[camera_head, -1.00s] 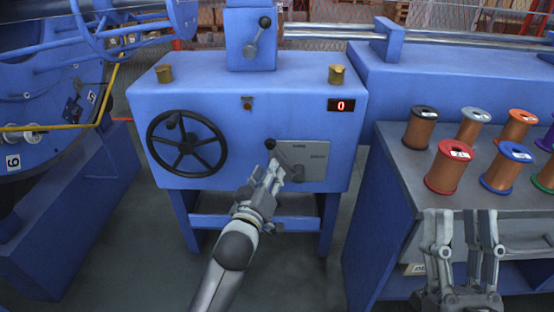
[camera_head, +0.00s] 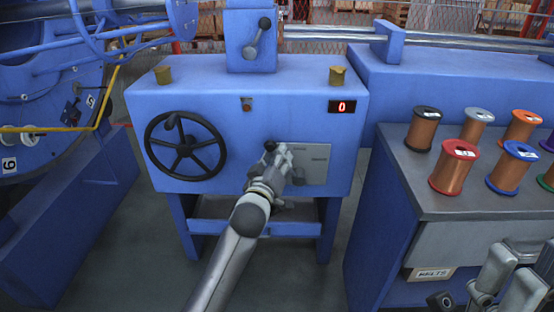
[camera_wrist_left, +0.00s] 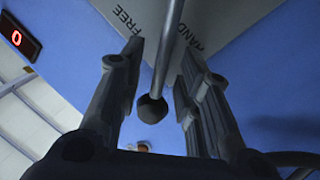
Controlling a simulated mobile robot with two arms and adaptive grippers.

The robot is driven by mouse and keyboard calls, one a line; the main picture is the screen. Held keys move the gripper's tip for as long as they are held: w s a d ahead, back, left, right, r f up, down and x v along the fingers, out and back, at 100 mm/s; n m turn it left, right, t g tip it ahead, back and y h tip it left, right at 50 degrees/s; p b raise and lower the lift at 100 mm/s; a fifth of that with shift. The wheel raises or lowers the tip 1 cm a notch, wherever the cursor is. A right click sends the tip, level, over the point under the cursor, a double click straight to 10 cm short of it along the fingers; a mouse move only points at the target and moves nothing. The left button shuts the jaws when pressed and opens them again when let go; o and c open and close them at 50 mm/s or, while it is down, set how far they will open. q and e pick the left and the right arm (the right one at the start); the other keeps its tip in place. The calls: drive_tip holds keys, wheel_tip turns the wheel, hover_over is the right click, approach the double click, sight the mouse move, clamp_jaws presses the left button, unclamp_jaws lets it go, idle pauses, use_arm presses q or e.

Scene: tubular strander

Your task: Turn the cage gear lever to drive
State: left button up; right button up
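The cage gear lever has a grey shaft and a dark ball knob (camera_head: 270,146). It stands on a grey plate (camera_head: 318,162) on the front of the blue machine. In the left wrist view the lever's shaft (camera_wrist_left: 170,50) and knob (camera_wrist_left: 152,108) lie between my left fingers, with the words FREE and HAND on the plate behind. My left gripper (camera_head: 282,156) is open around the lever, with gaps visible beside the shaft; it covers part of the lever in the head view. My right gripper (camera_head: 508,280) is open and empty at the bottom right.
A black handwheel (camera_head: 186,146) is left of the plate. A red display (camera_head: 341,106) reads 0. A second lever (camera_head: 256,40) is on the upper box. Several wire spools (camera_head: 454,167) stand on the bench at right, near my right gripper.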

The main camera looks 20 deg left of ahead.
use_arm(q)
clamp_jaws()
drive_tip(key=shift+r, duration=0.15)
